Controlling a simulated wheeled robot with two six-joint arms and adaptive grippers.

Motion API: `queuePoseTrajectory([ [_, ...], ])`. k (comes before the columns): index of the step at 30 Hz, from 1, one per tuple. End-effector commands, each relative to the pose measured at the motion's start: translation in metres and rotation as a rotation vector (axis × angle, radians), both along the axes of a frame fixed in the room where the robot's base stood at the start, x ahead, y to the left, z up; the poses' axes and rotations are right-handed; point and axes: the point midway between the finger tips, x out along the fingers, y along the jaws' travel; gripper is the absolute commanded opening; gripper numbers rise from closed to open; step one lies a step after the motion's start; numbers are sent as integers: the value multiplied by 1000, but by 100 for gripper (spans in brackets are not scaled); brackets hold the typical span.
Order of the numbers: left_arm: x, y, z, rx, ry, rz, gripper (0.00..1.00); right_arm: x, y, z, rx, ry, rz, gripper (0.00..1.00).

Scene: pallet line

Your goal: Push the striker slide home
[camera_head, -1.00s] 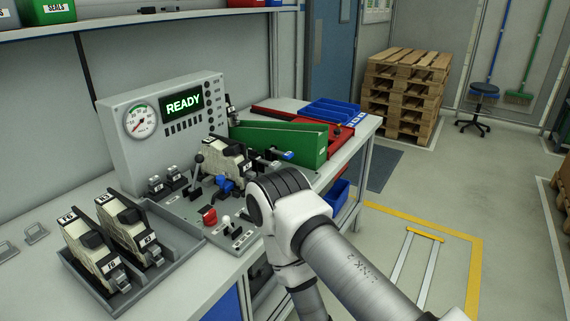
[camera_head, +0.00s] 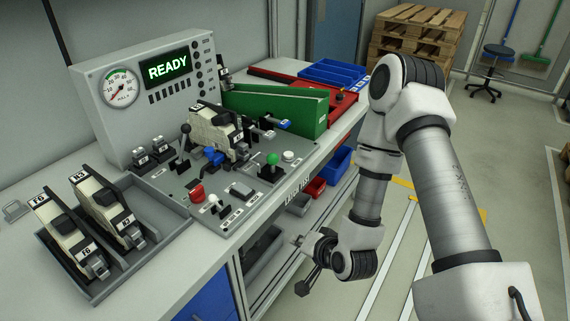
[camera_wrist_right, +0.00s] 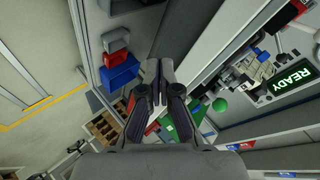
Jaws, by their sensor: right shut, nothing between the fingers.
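A cream and black device (camera_head: 213,128) sits in the fixture on the grey control panel (camera_head: 185,205). A dark bar with a blue end (camera_head: 284,122) sticks out to its right; I cannot tell for sure whether this is the striker slide. A blue clamp handle (camera_head: 213,156) is in front of the device. My right gripper (camera_head: 302,264) hangs beyond the bench's front edge, below the panel and apart from it. In the right wrist view my gripper (camera_wrist_right: 158,82) is shut and empty. My left gripper is not in view.
The panel carries a green knob (camera_head: 272,159), a red switch (camera_head: 197,193) and a black lever (camera_head: 186,130). A green bin (camera_head: 270,110) stands behind. A grey tray (camera_head: 158,236) holds two more devices. The display (camera_head: 167,68) reads READY. The aisle floor is clear.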

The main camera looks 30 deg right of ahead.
Motion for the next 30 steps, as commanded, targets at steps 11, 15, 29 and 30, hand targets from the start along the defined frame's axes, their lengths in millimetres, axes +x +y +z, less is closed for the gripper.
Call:
queuePoseTrajectory([
  [11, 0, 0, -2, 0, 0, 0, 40, 35, -71, 128, 396, -547, -381, 0],
  [15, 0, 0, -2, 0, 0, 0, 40, 35, -71, 128, 393, -544, -379, 0],
  [29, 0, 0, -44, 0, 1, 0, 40, 80, -80, 121, 385, -542, -374, 0],
  [30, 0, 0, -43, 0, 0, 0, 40, 88, -81, 120, 384, -543, -375, 0],
])
